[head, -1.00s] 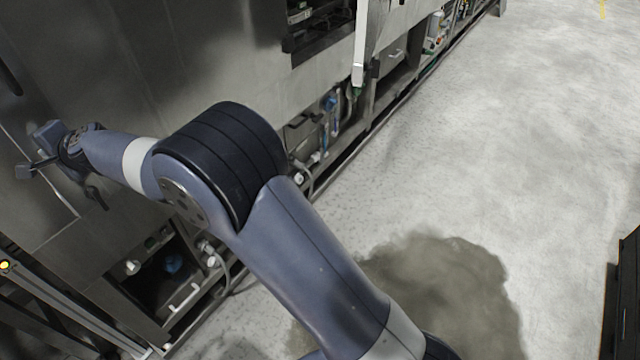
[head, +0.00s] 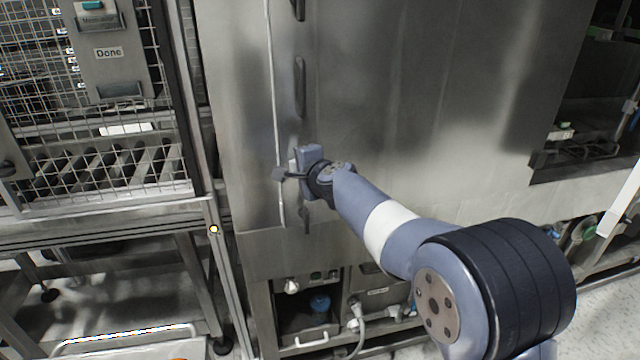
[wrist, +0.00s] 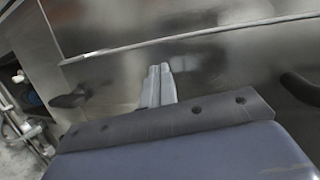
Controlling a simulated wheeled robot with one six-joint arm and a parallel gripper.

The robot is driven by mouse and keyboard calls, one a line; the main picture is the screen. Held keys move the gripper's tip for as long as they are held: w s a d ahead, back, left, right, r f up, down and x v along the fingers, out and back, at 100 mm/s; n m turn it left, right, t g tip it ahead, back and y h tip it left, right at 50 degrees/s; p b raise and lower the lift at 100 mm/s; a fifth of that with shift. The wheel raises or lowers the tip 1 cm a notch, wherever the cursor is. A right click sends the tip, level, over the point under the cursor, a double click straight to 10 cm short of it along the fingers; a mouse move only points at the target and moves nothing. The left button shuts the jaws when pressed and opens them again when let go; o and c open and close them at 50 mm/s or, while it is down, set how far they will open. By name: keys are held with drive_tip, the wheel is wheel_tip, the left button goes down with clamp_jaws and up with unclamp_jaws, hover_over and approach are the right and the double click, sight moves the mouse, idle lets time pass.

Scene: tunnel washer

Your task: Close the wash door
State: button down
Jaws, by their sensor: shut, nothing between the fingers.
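The wash door (head: 400,90) is a broad brushed-steel panel in the middle of the head view. A pale upright seam runs along its left side, with dark handles (head: 300,85) just right of it. The door looks about flush with the frame; I cannot tell whether a small gap remains. My gripper (head: 284,174) is at the seam, between the upper handle and a lower dark handle (head: 305,218). In the wrist view its fingers (wrist: 160,72) are together and empty, pointing at the steel close by. Whether they touch it is unclear.
A wire-mesh cage (head: 100,165) with a "Done" sign (head: 109,53) and a roller conveyor stands at the left. Below the door is an open bay (head: 305,310) with valves and hoses. An open machine section (head: 585,100) is at the right. Some floor shows at lower right.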

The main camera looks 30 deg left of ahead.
drive_tip(key=b+v, duration=0.2)
drive_tip(key=v, duration=0.8)
drive_tip(key=shift+s+d+f, duration=0.2)
drive_tip(key=shift+s, duration=0.05)
drive_tip(key=p+x, duration=0.2)
drive_tip(key=x, duration=0.7)
drive_tip(key=shift+w+a+p, duration=0.3)
drive_tip(key=shift+w, duration=0.1)
drive_tip(key=shift+r, duration=0.1)
drive_tip(key=shift+r, duration=0.1)
